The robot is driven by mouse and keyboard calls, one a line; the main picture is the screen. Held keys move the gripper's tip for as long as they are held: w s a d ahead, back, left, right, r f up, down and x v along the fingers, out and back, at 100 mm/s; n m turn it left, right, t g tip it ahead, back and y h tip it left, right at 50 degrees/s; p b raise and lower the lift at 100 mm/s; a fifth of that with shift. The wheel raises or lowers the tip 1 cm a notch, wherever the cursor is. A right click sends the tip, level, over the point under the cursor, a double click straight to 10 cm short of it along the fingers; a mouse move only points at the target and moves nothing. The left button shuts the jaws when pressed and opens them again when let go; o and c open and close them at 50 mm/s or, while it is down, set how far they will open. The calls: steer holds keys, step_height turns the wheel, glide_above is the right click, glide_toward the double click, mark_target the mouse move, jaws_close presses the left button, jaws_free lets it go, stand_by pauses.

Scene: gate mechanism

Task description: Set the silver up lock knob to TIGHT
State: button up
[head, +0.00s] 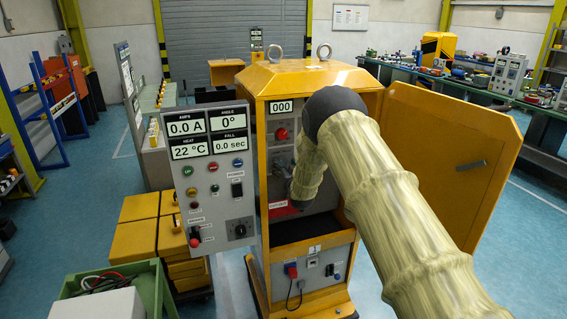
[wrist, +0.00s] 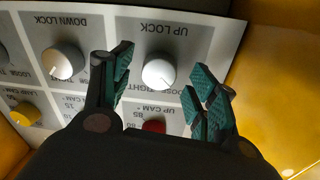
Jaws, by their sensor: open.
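The silver up lock knob (wrist: 158,73) is a round pale knob on a grey panel in the wrist view, below the upside-down UP LOCK label. My gripper (wrist: 161,64) is open, with one finger on each side of the knob. Gaps show between the knob and both fingers. The LOOSE and TIGHT lettering under the knob is partly hidden by the fingers, and I cannot tell which one the knob points to. In the head view my arm reaches into the yellow cabinet (head: 262,100) and hides the knob.
A second silver knob (wrist: 63,61), labelled DOWN LOCK, sits to the left. A yellow knob (wrist: 25,113) and a red knob (wrist: 154,126) lie lower on the panel. A yellow wall (wrist: 280,80) stands to the right. The cabinet door (head: 450,150) is open.

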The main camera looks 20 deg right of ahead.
steer(key=shift+w, duration=0.6)
steer(key=c, duration=1)
